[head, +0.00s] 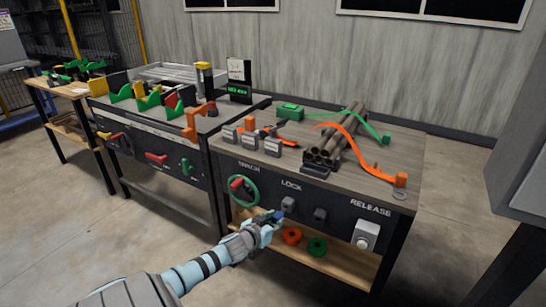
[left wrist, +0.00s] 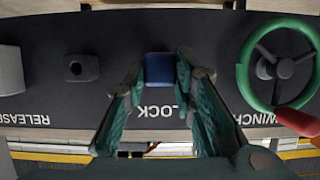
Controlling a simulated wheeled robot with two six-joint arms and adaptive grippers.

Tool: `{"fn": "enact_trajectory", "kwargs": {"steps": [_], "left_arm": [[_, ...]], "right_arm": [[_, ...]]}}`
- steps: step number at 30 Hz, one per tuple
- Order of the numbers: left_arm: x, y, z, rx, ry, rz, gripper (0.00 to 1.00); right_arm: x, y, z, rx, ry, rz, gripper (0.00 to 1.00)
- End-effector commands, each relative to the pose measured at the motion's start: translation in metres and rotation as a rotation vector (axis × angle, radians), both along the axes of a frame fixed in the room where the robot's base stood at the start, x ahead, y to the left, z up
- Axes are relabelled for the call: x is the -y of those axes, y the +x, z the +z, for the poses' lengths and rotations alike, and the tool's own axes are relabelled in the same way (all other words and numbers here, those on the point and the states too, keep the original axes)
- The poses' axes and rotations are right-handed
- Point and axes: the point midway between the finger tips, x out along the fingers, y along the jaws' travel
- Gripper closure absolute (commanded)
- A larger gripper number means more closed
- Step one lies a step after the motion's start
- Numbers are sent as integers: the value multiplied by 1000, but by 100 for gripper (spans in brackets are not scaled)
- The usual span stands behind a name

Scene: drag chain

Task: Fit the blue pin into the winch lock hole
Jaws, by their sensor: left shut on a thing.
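My left gripper (head: 276,217) is at the front panel of the right-hand bench, just below the LOCK label. It is shut on the blue pin (left wrist: 159,69), whose end shows as a dark blue square between the fingertips in the left wrist view. The pin is in line with the grey lock block (head: 288,203) under LOCK. In the left wrist view the pin hides that block and its hole. I cannot tell whether the pin touches the block or is inside the hole. My right gripper is not in view.
A second grey block with a hole (left wrist: 81,68) sits beside it on the panel. The green winch wheel (head: 243,190) and the release button (head: 365,235) flank them. Orange (head: 292,236) and green (head: 317,246) rings lie on the lower shelf. Pipes and straps are on the benchtop.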

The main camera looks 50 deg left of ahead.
Motion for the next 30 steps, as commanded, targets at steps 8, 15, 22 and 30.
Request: {"fn": "enact_trajectory", "kwargs": {"steps": [8, 15, 22, 30], "left_arm": [[-2, 7, 0, 0, -1, 0, 100], [-4, 12, -1, 0, -1, 0, 100], [-6, 18, 0, 1, -1, 0, 100], [-9, 24, -1, 0, 0, 2, 100]], "right_arm": [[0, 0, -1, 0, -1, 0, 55], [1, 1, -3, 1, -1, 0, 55], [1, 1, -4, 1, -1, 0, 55], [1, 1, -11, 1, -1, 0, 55]]}}
